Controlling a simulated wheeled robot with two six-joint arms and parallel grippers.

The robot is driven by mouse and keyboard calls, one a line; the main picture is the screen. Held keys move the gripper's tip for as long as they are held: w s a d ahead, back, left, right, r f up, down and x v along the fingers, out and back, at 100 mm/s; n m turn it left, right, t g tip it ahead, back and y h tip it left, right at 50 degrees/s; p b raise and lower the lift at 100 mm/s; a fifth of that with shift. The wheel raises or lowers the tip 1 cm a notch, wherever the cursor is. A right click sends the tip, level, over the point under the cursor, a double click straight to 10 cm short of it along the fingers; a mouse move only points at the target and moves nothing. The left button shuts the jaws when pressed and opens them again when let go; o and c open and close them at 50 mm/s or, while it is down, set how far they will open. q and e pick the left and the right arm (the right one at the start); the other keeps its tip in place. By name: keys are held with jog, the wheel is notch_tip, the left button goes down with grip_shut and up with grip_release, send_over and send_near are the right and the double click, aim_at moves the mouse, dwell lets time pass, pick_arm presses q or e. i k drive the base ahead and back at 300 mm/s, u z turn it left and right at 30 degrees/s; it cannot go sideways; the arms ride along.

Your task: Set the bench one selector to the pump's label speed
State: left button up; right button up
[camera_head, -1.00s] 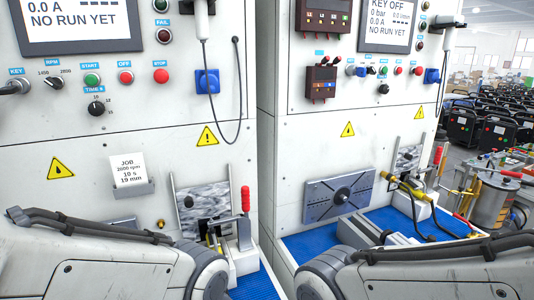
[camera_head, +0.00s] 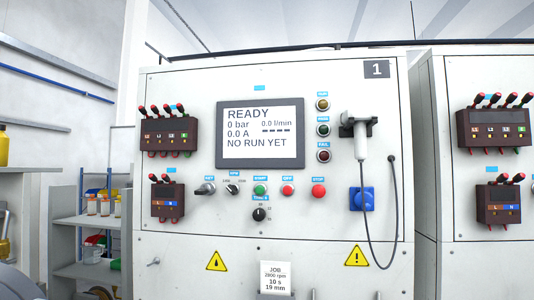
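Bench one (camera_head: 180,90) faces me with a "1" plate (camera_head: 376,69) at its top right. Its rpm selector (camera_head: 233,189) is a small black knob between the key switch (camera_head: 205,188) and the green start button (camera_head: 260,189). Marks that look like 1400 and 2800 sit at its upper left and upper right; which one it points to is too small to tell. The screen (camera_head: 261,134) reads READY, 0 bar, 0.0 A, NO RUN YET. A job card (camera_head: 277,278) reads 2800 rpm, 10 s, 19 mm. No pump label shows. Neither gripper is in view.
A second timer-like knob (camera_head: 260,214) sits below the start button. Off (camera_head: 288,190) and stop (camera_head: 318,190) buttons are to the right. A handset (camera_head: 361,140) hangs with its cable beside a blue socket (camera_head: 362,199). A second bench (camera_head: 450,130) stands at right, shelves (camera_head: 65,240) at left.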

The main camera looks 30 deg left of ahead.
aim_at(233, 189)
jog(key=u, duration=1.4)
